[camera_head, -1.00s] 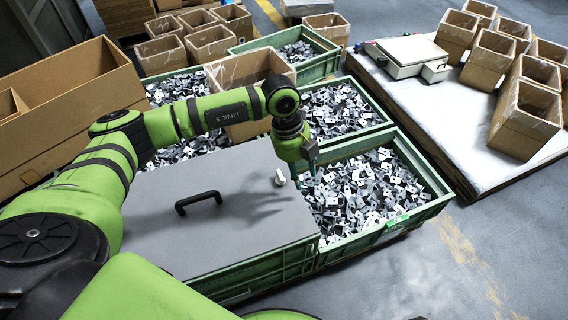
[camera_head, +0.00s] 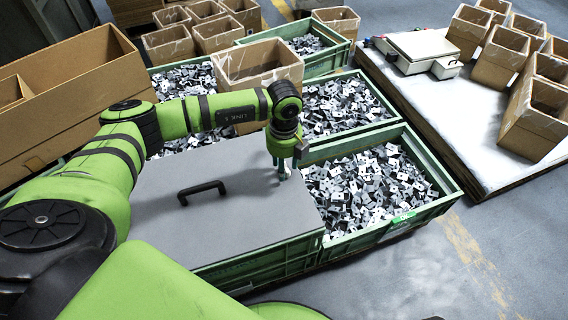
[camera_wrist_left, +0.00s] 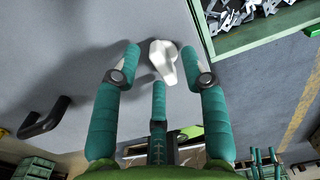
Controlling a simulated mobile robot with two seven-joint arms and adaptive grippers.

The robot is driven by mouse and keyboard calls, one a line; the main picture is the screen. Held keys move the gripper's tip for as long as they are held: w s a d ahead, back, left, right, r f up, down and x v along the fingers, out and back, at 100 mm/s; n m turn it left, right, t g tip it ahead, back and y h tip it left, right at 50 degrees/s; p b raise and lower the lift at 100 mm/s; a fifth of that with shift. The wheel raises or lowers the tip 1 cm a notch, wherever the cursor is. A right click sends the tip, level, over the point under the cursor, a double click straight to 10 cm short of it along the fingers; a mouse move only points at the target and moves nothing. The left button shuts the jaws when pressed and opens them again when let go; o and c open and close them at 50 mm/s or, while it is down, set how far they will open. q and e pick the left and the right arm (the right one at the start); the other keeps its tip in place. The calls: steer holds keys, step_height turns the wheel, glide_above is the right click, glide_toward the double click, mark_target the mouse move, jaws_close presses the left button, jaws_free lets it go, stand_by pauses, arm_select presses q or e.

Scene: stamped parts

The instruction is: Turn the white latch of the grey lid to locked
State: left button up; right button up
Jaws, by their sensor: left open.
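The grey lid (camera_head: 235,225) lies flat on a green crate; it also fills the upper left of the left wrist view (camera_wrist_left: 90,45). The white latch (camera_wrist_left: 162,62) stands on the lid near its edge, a small knob with a tapered arm. My left gripper (camera_head: 288,172) points down over the latch and mostly hides it in the head view. In the left wrist view its teal fingers are spread open, with the latch between the two outer fingertips. I cannot tell whether any finger touches it.
A black handle (camera_head: 202,191) stands up from the lid, left of the latch. Open green crates of stamped metal parts (camera_head: 370,195) sit right of and behind the lid. A cardboard box (camera_head: 258,68) stands behind my arm. Grey floor is clear at the lower right.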

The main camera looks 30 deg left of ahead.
arm_select(q)
jaws_close()
